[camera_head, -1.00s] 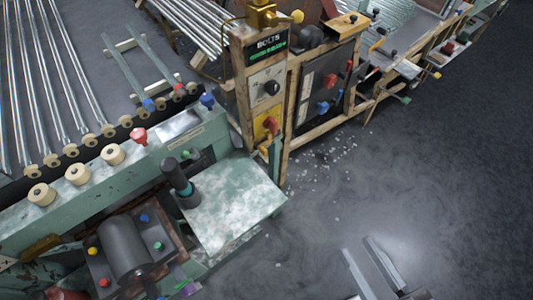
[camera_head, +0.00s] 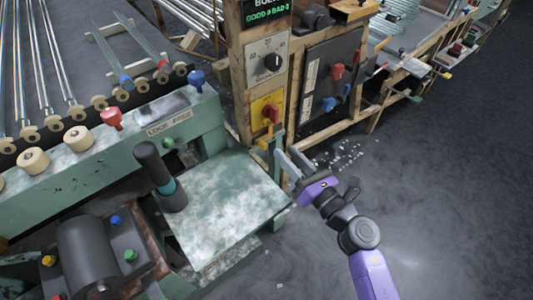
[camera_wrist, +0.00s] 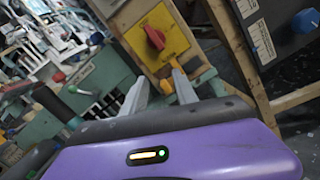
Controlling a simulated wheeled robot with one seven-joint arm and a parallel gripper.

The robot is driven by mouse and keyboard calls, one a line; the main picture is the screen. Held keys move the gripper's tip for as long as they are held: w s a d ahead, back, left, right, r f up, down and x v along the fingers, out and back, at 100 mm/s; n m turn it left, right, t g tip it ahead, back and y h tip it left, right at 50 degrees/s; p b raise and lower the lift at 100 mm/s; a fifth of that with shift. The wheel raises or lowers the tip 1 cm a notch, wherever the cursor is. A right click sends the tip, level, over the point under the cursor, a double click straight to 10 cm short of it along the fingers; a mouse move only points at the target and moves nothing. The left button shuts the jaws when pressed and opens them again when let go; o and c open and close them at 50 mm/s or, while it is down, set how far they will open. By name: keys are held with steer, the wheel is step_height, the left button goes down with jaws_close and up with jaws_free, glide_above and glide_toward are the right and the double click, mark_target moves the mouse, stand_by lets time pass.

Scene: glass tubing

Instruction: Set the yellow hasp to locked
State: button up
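The yellow hasp (camera_head: 262,143) is at the lower edge of the yellow panel (camera_head: 266,108) with the red knob, on the wooden post. In the wrist view the hasp (camera_wrist: 184,87) shows as a small yellow-orange piece below the panel (camera_wrist: 157,38). My gripper (camera_head: 286,152) has its grey fingers pointing at the post from the right. In the wrist view the fingers of my gripper (camera_wrist: 178,82) stand apart, with the hasp seen between them. I cannot tell whether either finger touches it. The lower part of the hasp is hard to make out.
A green machine with a pale worn plate (camera_head: 225,205) and a black upright handle (camera_head: 160,175) stands left of my gripper. A dark panel (camera_head: 328,75) with red and blue knobs is to the right of the post. The floor at right is open.

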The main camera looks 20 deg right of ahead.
mark_target(266, 148)
steer(key=w+a+f+n, duration=0.1)
steer(key=w, duration=0.1)
steer(key=w+a+f+n, duration=0.1)
steer(key=w+n, duration=0.1)
steer(key=w+a+f+n+g, duration=0.1)
steer(key=w+n, duration=0.1)
steer(key=w, duration=0.1)
steer(key=shift+a+f+y, duration=0.15)
steer(key=shift+a+y, duration=0.05)
steer(key=shift+y, duration=0.1)
jaws_close()
stand_by(1.5)
